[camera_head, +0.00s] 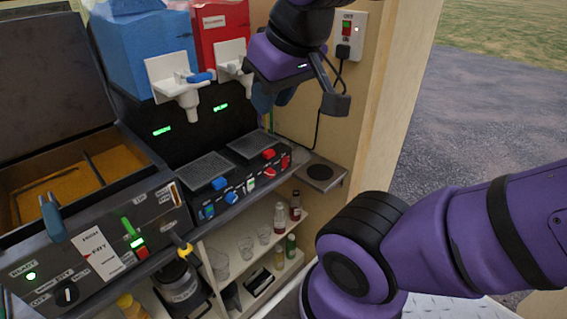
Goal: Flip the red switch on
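Several red controls show. A red knob (269,154) and a small red switch (285,162) sit at the right end of the dispenser's black front panel (241,184), beside blue and white ones. Another red switch (142,253) sits below a green lever on the griddle-like machine at the left. The wall socket (345,35) has a small switch with red and green parts and a plug in it. My gripper (303,102) hangs in front of the dispenser's right side, above the panel and apart from it. Its fingers are spread, with nothing seen between them.
A blue tank (150,50) and a red tank (222,25) stand over two white taps. A small shelf with a dark disc (320,172) juts out right of the panel. Bottles and glasses stand on shelves below. A black cable hangs from the socket.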

